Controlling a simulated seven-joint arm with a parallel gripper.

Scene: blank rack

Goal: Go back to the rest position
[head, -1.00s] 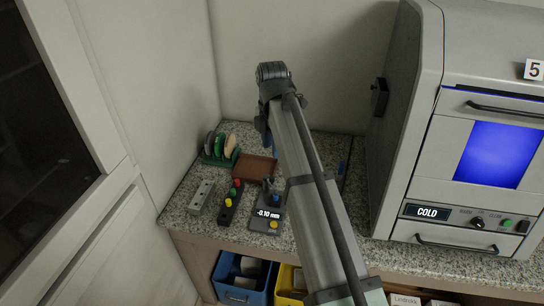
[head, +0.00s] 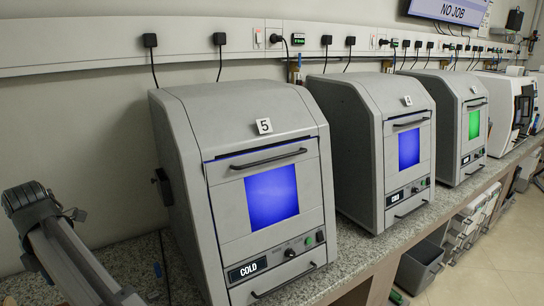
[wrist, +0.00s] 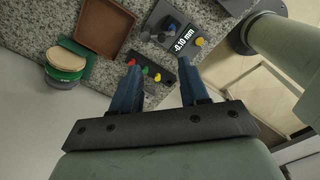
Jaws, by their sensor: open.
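My gripper (wrist: 158,68) shows in the wrist view, its two blue fingers apart with nothing held between them. It points down over the granite counter (wrist: 38,22). A dark block with red, green and yellow knobs (wrist: 146,75) lies below and between the fingertips, and I cannot tell the exact gap. In the head view part of my arm stands at the lower left, but the gripper itself is out of that picture.
In the wrist view, a brown tray (wrist: 103,28), a gauge reading -0.10 mm (wrist: 184,42) and a green holder with round discs (wrist: 66,66) are near. In the head view, grey machine 5 (head: 176,125) stands right of my arm, with more machines beyond.

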